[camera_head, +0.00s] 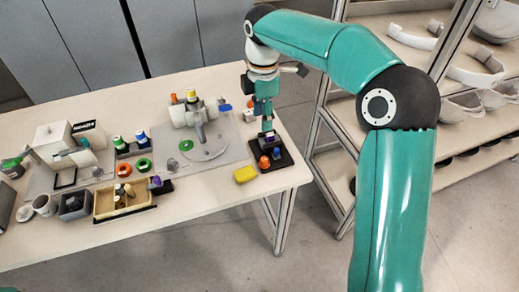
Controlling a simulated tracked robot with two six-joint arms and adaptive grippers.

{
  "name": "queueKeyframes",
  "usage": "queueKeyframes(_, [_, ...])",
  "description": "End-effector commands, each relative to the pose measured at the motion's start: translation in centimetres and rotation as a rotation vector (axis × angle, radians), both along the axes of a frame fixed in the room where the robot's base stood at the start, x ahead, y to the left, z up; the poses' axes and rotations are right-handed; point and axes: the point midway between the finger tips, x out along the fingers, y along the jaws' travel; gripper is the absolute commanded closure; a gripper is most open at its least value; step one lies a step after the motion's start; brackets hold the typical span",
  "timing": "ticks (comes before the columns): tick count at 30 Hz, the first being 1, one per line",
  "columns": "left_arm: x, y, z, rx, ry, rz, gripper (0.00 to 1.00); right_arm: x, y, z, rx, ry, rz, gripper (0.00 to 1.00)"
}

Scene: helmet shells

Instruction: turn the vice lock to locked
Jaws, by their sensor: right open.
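My right arm comes in from the right, and its gripper (266,124) points down over the black block fixture (286,158) at the table's right end. The gripper is open. The fixture carries an orange knob (264,162) and a small purple part close under the fingers; I cannot tell whether they touch. To its left, a grey machine with a blue handle (225,107) stands on a grey plate (230,148). I cannot tell for sure which part is the vice lock or how it is turned. My left gripper is not in view.
A shelf with helmet shells (461,108) stands right of the table. The table's front strip is clear.

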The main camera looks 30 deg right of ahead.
Motion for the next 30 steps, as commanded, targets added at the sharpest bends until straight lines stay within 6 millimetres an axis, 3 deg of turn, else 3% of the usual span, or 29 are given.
queueKeyframes(8, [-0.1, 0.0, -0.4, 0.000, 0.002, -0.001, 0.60, -0.6, -0.7, -3.2, 0.000, 0.004, -0.016, 0.50])
queueKeyframes(24, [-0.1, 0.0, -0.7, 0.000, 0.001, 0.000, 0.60, -0.8, -1.0, -14.2, 0.000, 0.005, -0.022, 0.50])
queueKeyframes(30, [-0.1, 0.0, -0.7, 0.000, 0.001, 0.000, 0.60, -0.8, -1.0, -16.3, 0.000, 0.002, -0.022, 0.50])
